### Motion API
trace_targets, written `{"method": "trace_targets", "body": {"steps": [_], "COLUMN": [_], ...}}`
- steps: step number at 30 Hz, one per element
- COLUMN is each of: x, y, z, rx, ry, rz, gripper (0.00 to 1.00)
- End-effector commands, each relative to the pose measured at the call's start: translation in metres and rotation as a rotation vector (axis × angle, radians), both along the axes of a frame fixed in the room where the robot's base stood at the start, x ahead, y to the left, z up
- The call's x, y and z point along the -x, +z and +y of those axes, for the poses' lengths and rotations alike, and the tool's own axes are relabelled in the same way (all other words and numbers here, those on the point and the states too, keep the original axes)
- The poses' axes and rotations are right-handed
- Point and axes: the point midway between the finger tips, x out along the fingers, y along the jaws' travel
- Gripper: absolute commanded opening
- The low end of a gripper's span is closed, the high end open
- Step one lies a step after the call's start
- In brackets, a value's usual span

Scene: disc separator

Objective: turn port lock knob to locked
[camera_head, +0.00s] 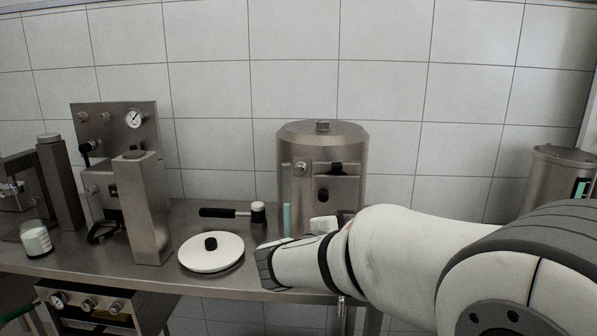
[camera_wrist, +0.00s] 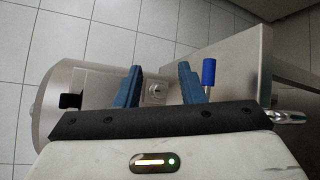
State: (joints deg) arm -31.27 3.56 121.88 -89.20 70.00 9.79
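The steel disc separator (camera_head: 322,140) stands on the bench behind my arm. It also shows in the wrist view (camera_wrist: 55,95), on the left. My gripper (camera_wrist: 160,67) is open, its two blue fingers apart with nothing held. Between the fingers, a small metal fitting (camera_wrist: 156,90) sits on a pale plate on the machine; it may be the port lock knob, but its lock position cannot be read. In the head view, a dark round knob (camera_head: 323,195) and a silver knob (camera_head: 301,168) show on the separator's front. My arm hides its lower front and my fingers.
A blue-capped handle (camera_wrist: 208,72) stands just right of the right finger. The steel bench (camera_wrist: 240,60) lies beyond it.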

Motion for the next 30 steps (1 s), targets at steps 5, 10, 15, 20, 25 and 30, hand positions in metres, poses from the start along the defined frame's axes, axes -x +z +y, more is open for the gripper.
{"method": "trace_targets", "body": {"steps": [5, 10, 15, 20, 25, 30], "x": [-0.033, -0.039, -0.051, -0.075, -0.098, -0.109], "y": [0.049, 0.07, 0.076, 0.082, 0.087, 0.089], "z": [0.094, 0.143, 0.148, 0.137, 0.128, 0.124], "rx": [0.217, 0.307, 0.325, 0.325, 0.325, 0.324], "ry": [0.241, 0.353, 0.374, 0.369, 0.37, 0.371], "rz": [-0.175, -0.276, -0.296, -0.295, -0.294, -0.294], "gripper": [0.36, 0.36, 0.36, 0.36, 0.36, 0.36]}}
